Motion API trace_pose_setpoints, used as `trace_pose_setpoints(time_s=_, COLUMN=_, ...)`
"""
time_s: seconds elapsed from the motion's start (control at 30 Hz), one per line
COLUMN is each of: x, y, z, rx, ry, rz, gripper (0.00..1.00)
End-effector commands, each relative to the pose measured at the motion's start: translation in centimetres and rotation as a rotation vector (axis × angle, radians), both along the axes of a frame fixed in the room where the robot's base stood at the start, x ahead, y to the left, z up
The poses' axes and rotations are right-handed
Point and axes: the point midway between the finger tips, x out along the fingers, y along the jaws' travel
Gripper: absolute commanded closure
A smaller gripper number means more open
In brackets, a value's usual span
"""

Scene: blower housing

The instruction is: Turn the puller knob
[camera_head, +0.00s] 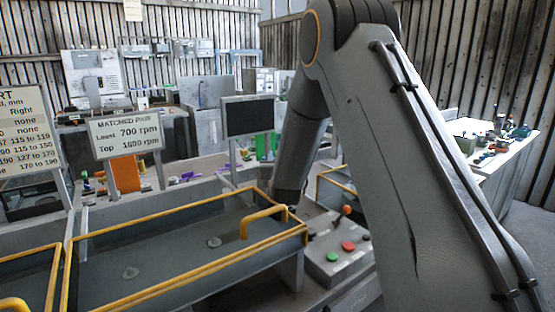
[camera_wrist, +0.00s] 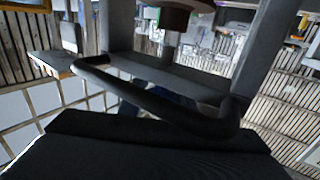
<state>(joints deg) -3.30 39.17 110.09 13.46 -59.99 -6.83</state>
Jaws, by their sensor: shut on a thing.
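My gripper (camera_wrist: 180,20) shows in the wrist view as two grey fingers running up out of the top edge, so their tips are cut off. A dark brown-red knob (camera_wrist: 178,12) with a short grey stem lies between them, and I take it for the puller knob. The gripper is shut on it, though the contact itself is out of frame. A black bar crosses the view in front of the fingers. In the head view my arm comes down on the right and hides the gripper; the knob cannot be made out there.
A grey bench box with yellow edges (camera_head: 187,228) and a yellow handle (camera_head: 265,219) stands left of my arm. A control panel (camera_head: 336,252) with red and green buttons sits close beside the arm. A speed sign (camera_head: 125,133) and a dark screen (camera_head: 248,116) stand behind.

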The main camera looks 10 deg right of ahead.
Motion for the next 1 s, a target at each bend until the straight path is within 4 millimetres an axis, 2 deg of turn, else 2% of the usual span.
trace_pose_setpoints(time_s=0.2, x=0.0, y=0.0, z=0.1, rx=0.001, ry=0.0, rz=0.0, gripper=0.92)
trace_pose_setpoints(time_s=0.23, x=0.0, y=0.0, z=0.1, rx=0.001, ry=0.0, rz=0.0, gripper=0.65)
trace_pose_setpoints(time_s=0.3, x=0.0, y=0.0, z=0.1, rx=0.0, ry=0.0, rz=0.001, gripper=0.53)
trace_pose_setpoints(time_s=0.33, x=0.0, y=0.0, z=0.1, rx=0.0, ry=0.0, rz=0.001, gripper=0.51)
trace_pose_setpoints(time_s=0.67, x=0.0, y=0.0, z=0.3, rx=0.0, ry=-0.001, rz=0.002, gripper=0.51)
trace_pose_setpoints(time_s=0.87, x=0.0, y=0.0, z=2.5, rx=-0.001, ry=-0.004, rz=0.002, gripper=0.51)
trace_pose_setpoints(time_s=1.0, x=0.0, y=0.0, z=5.0, rx=0.0, ry=-0.004, rz=0.002, gripper=0.51)
